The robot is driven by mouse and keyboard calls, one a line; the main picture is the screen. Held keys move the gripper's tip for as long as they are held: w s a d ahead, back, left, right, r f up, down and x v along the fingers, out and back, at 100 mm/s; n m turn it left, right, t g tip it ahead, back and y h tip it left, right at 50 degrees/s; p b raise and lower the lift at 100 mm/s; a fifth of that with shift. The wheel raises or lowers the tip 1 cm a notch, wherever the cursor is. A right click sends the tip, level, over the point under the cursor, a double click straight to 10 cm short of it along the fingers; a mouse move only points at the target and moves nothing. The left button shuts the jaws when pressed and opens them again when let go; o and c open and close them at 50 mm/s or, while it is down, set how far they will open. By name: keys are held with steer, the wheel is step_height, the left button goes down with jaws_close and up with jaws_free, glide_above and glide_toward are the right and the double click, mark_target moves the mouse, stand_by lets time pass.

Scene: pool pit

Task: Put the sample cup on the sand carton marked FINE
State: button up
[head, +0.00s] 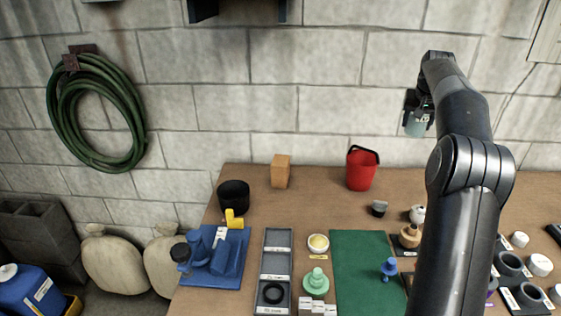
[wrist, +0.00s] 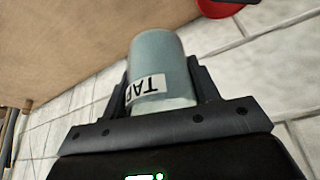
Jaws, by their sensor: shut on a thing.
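My gripper (head: 418,104) is raised high above the right part of the table, in front of the block wall. It is shut on a grey-green cup (wrist: 160,62), which also shows below the fingers in the head view (head: 416,127). The cup has a white label with dark letters, upside down in the wrist view and partly readable as "TA". A plain orange-brown box (head: 281,171) stands at the table's back edge. Small white boxes (head: 312,306) sit at the front edge, partly cut off. I cannot read FINE on any of them.
A red bucket (head: 361,170), a black pot (head: 233,195) and a small grey cup (head: 379,208) stand on the table (head: 325,205). A blue tray (head: 208,281), a grey divided tray (head: 275,267) and a green mat (head: 360,262) fill the front. My arm hides part of the right side.

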steer(key=w+a+n+y, duration=0.1)
steer(key=w+a+n, duration=0.15)
steer(key=a, duration=1.15)
steer(key=n+y, duration=0.2)
steer(key=n, duration=0.3)
glide_above(278, 162)
steer(key=s+d, duration=0.1)
steer(key=s, duration=0.1)
step_height(278, 162, down, 12)
steer(key=shift+w+d+r, duration=0.1)
steer(key=shift+w+r, duration=0.05)
steer(key=shift+r, duration=0.05)
steer(key=shift+a+f, duration=0.2)
steer(key=shift+f, duration=1.95)
steer(key=shift+f, duration=0.1)
steer(key=o, duration=1.1)
